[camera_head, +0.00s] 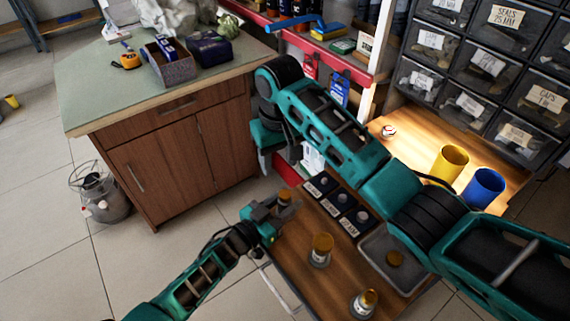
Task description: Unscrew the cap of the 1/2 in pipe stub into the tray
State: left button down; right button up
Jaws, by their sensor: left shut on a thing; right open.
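My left gripper (268,219) is shut on a small pipe stub with a brown cap (285,196) at the left edge of the wooden worktop; the jaws hide much of it. Two more stubs with brass-coloured caps stand upright on the worktop, one in the middle (320,250) and one nearer the front (363,304). Their sizes are not readable. The grey tray (372,246) is right of them, partly behind my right arm, with a round brass-coloured piece (394,258) in it. My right gripper (263,158) is open, above and left of the held stub, apart from it.
A row of black labelled blocks (340,201) lies behind the stubs. A yellow cup (449,163) and blue cup (483,187) stand right of my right arm, below labelled drawers (487,62).

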aim_at(285, 193)
jog(key=m, duration=2.2)
jog(key=d+f+m, duration=0.1)
jog(key=m, duration=1)
jog(key=shift+s+m+g, duration=0.3)
jog(key=shift+s, duration=0.1)
jog(key=shift+d+f+m, duration=0.1)
jog(key=shift+f+m, duration=0.2)
notch_tip(285, 193, down, 8)
jog(key=shift+r, duration=0.2)
